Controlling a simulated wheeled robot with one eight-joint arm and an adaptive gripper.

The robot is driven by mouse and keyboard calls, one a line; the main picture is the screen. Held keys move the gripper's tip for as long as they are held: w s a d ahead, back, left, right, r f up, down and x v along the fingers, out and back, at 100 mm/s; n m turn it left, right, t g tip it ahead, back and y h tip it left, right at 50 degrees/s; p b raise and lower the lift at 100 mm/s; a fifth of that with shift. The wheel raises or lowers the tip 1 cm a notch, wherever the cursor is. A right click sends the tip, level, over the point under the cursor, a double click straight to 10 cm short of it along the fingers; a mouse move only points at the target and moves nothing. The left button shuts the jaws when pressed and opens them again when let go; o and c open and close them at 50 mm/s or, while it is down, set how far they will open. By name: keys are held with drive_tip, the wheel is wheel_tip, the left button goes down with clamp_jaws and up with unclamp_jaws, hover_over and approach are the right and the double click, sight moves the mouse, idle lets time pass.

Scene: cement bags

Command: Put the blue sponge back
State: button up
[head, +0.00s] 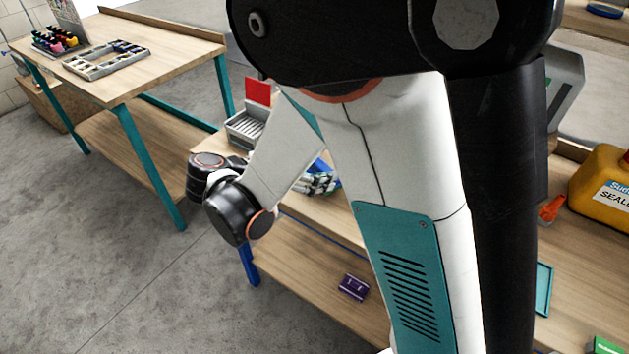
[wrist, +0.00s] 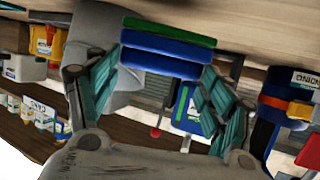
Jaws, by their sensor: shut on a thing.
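In the wrist view, my gripper (wrist: 165,76) has its two teal fingers on either side of a blue sponge (wrist: 165,60). It is shut on the sponge. Flat blue and green layers show at the fingertips, and I cannot tell whether they are one piece or a stack. Wooden boards lie beyond it in that tilted view. In the head view my arm covers most of the workbench (head: 300,212). A small blue, green and grey patch shows behind the arm, too hidden to identify surely.
In the head view, a yellow sealer container (head: 600,188) stands at right. A grey slotted tray (head: 247,125) with a red panel sits behind my arm. A purple box (head: 354,287) lies on the lower shelf. Another table at left holds a divided tray (head: 107,60). Floor between is clear.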

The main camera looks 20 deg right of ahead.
drive_tip(key=shift+f+b, duration=0.75)
drive_tip(key=shift+f, duration=0.75)
drive_tip(key=shift+f, duration=0.15)
drive_tip(key=o, duration=1)
drive_tip(key=p+v, duration=0.3)
drive_tip(key=v, duration=0.9)
drive_tip(key=shift+p, duration=0.4)
